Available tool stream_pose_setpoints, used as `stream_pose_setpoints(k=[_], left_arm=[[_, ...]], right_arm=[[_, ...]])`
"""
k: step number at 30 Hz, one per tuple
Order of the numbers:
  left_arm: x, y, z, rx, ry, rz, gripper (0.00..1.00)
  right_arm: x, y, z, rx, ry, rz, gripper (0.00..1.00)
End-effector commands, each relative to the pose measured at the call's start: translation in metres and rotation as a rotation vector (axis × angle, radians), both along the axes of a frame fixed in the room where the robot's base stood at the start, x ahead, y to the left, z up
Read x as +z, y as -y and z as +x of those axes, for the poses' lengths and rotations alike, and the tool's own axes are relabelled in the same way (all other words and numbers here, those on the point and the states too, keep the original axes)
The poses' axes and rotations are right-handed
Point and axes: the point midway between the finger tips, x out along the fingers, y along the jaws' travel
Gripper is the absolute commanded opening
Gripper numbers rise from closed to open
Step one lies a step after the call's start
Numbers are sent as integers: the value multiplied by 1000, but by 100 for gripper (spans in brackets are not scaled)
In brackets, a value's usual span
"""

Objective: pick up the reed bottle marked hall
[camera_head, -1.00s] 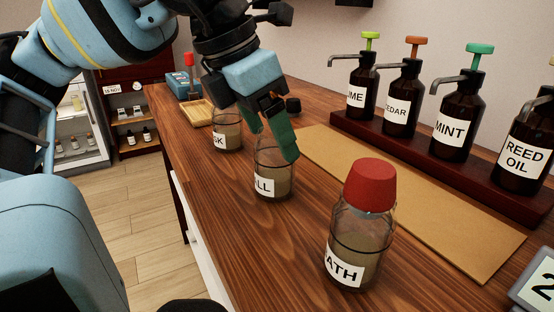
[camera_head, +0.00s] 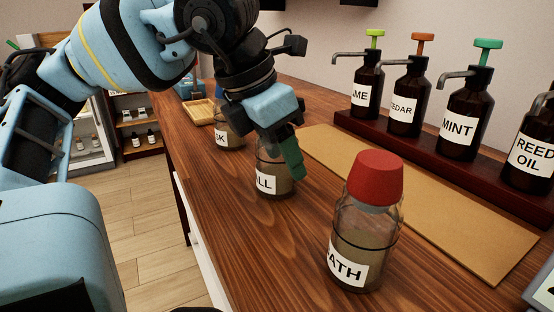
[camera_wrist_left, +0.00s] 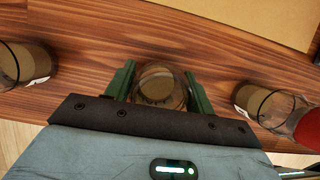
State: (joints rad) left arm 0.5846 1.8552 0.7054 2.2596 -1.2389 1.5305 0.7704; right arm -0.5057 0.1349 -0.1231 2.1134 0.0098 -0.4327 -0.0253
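The hall bottle (camera_head: 272,181) is a clear glass bottle of tan liquid, standing upright on the wooden counter. Its white label shows only "LL" beside the gripper. My left gripper (camera_head: 280,150) points down over its top, hiding the upper part. In the left wrist view the bottle (camera_wrist_left: 159,86) sits between the two green fingers (camera_wrist_left: 160,88), one on each side. The fingers are apart, with a narrow gap seeming to show beside the glass. My right gripper is not in view.
A red-capped bottle labelled "ATH" (camera_head: 362,240) stands in front, and a bottle ending in "SK" (camera_head: 229,132) behind. Dark pump bottles (camera_head: 461,121) stand on a rack along the wall. A tan mat (camera_head: 440,205) lies clear between.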

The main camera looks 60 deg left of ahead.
Motion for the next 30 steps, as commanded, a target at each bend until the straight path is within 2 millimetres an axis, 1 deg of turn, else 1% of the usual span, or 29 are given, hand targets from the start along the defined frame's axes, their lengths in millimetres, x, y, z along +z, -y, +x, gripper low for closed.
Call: stream_pose_setpoints(k=[1,6,14,20,26,30], left_arm=[[0,0,0,0,0,0,47],[0,0,0,0,0,0,25],[1,0,0,0,1,0,25],[4,0,0,0,2,1,25],[15,0,0,2,3,1,25],[27,0,0,1,4,2,25]], right_arm=[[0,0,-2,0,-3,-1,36],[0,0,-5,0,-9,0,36],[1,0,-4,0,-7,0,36],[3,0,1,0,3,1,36],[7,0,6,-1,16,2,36],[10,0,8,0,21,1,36]])
